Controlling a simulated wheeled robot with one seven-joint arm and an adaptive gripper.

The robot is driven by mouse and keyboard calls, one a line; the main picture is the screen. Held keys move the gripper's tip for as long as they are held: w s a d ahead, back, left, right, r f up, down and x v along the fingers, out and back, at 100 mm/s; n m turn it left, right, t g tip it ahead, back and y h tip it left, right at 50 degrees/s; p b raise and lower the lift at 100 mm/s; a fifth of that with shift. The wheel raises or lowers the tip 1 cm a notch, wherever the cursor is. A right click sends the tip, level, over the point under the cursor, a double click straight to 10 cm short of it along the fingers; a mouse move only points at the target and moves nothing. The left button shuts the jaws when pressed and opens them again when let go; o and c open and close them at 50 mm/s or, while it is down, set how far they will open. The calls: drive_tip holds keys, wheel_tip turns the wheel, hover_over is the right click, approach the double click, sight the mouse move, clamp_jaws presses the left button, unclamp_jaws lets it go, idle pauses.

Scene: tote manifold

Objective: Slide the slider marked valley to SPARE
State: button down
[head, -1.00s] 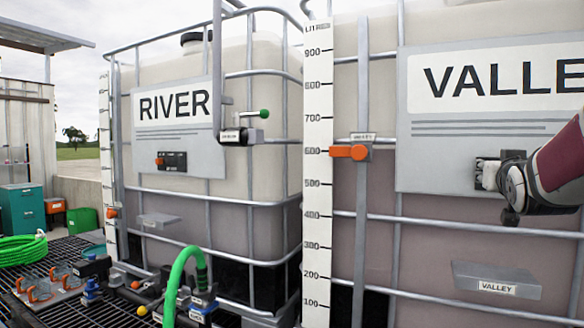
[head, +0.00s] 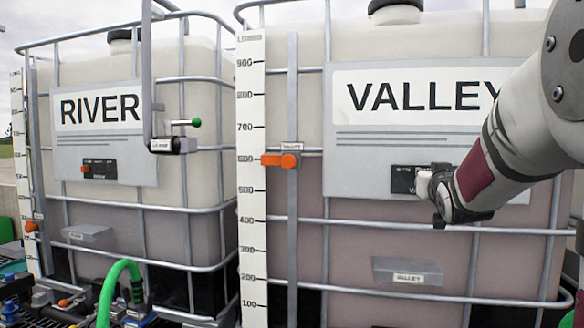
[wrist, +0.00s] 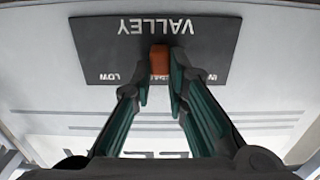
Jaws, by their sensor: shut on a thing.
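The valley slider is a small orange block (wrist: 159,61) on a black panel (wrist: 205,50) in the wrist view. The panel reads VALLEY, upside down, with LOW at the left end, a partly hidden word in the middle and another label at the right end. My gripper (wrist: 159,88) is shut on the orange block at about the middle of the panel, covering part of the middle word. In the head view, the panel (head: 402,180) sits on the VALLEY tank's sign plate, with my gripper (head: 426,185) at its right part; the block is hidden there.
An orange level marker (head: 280,160) sits on a vertical rail beside the tank's white scale (head: 251,200). A VALLEY-labelled grey ledge (head: 405,272) juts out below. The RIVER tank (head: 100,112) stands left with its own panel (head: 86,169). Metal cage bars cross both tanks.

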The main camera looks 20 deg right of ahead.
drive_tip(key=shift+s+d, duration=0.15)
drive_tip(key=shift+d, duration=0.05)
drive_tip(key=c, duration=1.6)
unclamp_jaws()
drive_tip(key=shift+o, duration=0.2)
drive_tip(key=v, duration=1.2)
